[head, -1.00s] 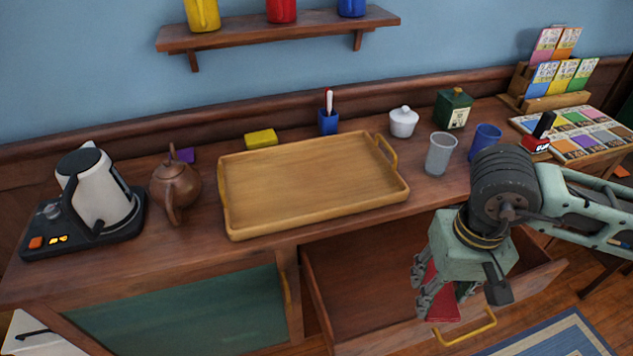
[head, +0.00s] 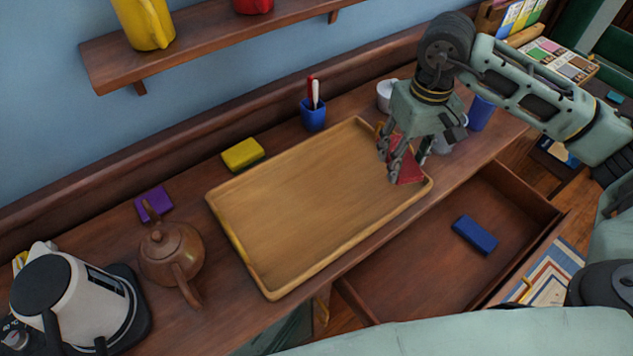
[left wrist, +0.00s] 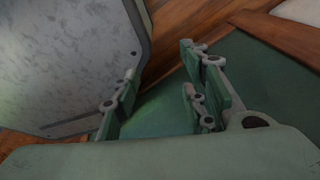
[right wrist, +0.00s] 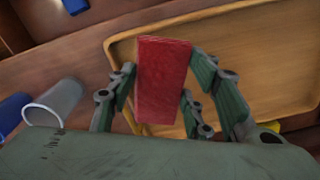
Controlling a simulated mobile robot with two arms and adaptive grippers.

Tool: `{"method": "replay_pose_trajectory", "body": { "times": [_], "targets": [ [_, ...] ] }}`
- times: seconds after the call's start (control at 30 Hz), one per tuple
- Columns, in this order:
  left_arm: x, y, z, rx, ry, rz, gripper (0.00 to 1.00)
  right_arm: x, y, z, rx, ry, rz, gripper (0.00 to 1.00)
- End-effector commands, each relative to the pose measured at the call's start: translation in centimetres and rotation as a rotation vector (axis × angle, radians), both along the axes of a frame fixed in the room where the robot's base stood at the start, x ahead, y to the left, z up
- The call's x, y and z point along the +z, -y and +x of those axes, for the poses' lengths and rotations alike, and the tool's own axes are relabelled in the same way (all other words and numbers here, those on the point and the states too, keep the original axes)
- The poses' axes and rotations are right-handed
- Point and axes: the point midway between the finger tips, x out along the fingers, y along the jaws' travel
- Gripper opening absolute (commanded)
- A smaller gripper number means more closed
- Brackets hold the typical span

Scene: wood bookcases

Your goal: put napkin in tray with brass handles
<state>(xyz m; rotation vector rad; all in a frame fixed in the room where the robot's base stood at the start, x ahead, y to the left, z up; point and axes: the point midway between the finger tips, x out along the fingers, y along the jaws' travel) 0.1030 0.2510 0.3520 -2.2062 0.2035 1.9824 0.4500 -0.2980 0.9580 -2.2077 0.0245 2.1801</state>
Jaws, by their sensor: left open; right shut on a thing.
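The napkin (head: 407,165) is red and folded into a block. My right gripper (head: 391,163) is shut on it at the right end of the tray. In the right wrist view the napkin (right wrist: 162,80) stands between the fingers, in front of the tray's rim (right wrist: 113,52). I cannot tell whether it touches the tray. The wooden tray (head: 300,205) lies on the counter, with its floor bare; its right handle is mostly hidden behind my gripper. My left gripper (left wrist: 160,105) is open and empty in the left wrist view, facing a green panel and wood; it is outside the head view.
An open drawer (head: 410,260) below the tray holds a blue block (head: 475,235). A brown teapot (head: 171,252) and a kettle (head: 75,300) stand left of the tray. A yellow sponge (head: 243,154) and a blue cup (head: 313,115) stand behind it. Cups are close to my right gripper.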

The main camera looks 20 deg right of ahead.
Motion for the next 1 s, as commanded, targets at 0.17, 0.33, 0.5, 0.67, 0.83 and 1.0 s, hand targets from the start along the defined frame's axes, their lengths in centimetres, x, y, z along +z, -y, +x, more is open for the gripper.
{"method": "replay_pose_trajectory", "body": {
  "times": [0.17, 0.33, 0.5, 0.67, 0.83, 1.0],
  "targets": [
    [1.4, 2.0, -2.3, -0.001, -0.032, -0.022, 0.4, 1.3, 4.3, 0.5, -0.018, -0.015, -0.012, 0.28],
    [1.8, 2.7, -3.1, -0.003, -0.043, -0.029, 0.4, 1.4, 5.3, 0.8, -0.017, -0.019, -0.016, 0.28],
    [3.0, 1.9, -2.2, -0.003, -0.031, -0.021, 0.4, -0.2, 2.9, 2.5, -0.014, -0.02, -0.012, 0.28],
    [4.4, 1.2, -0.7, 0.001, -0.01, -0.014, 0.4, -2.4, -0.2, 4.7, -0.015, -0.02, -0.013, 0.28],
    [5.3, 1.2, -0.4, 0.003, -0.005, -0.014, 0.4, -4.4, -2.6, 6.6, -0.018, -0.019, -0.015, 0.28],
    [5.5, 1.2, -0.8, 0.003, -0.011, -0.013, 0.4, -5.5, -3.6, 7.4, -0.019, -0.018, -0.017, 0.28]
  ]
}}
